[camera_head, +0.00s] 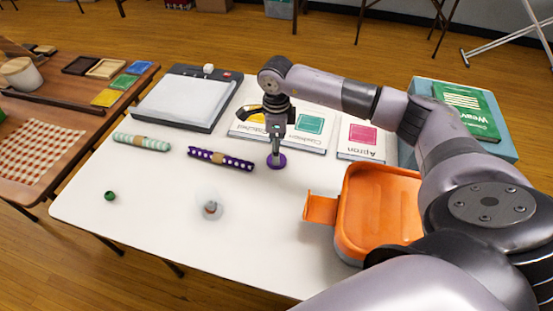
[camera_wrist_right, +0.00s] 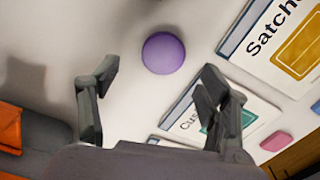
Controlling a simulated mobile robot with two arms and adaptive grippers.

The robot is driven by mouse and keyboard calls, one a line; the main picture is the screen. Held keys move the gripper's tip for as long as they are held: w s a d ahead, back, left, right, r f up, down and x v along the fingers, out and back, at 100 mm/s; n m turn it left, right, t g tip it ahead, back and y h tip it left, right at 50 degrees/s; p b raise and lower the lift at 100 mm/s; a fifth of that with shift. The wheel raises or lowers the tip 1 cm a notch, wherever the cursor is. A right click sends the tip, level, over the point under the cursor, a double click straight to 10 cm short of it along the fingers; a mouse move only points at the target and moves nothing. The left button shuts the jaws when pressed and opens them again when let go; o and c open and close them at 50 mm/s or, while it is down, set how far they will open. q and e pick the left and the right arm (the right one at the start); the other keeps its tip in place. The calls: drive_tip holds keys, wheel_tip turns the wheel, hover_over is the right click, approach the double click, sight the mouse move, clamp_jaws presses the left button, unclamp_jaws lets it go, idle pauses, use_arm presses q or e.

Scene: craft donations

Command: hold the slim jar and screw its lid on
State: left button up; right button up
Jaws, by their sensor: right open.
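A purple round disc (camera_head: 278,161), which looks like a lid, lies on the white table; it also shows in the right wrist view (camera_wrist_right: 163,53). My right gripper (camera_head: 275,152) points down close over it. In the wrist view its two fingers (camera_wrist_right: 160,78) are spread, with nothing between them, and the disc shows beyond the tips. A small pale, glassy round thing with a grey top (camera_head: 210,207) stands nearer the front; I cannot tell for sure that it is the slim jar. My left gripper is not in view.
A small green round thing (camera_head: 110,196) lies at the left. An orange tray (camera_head: 345,215) stands at the right. Two patterned rolls (camera_head: 142,141) (camera_head: 219,160), pattern packets (camera_head: 309,128) and a grey-white board (camera_head: 187,98) lie toward the back. The table's front left is mostly clear.

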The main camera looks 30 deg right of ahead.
drive_tip(key=shift+w+f+p, duration=0.2)
drive_tip(key=shift+f+p, duration=0.1)
drive_tip(key=shift+f, duration=1)
drive_tip(key=shift+w+f+p, duration=0.15)
drive_tip(key=shift+f+p, duration=0.1)
drive_tip(key=shift+f, duration=1.05)
drive_tip(key=c, duration=0.8)
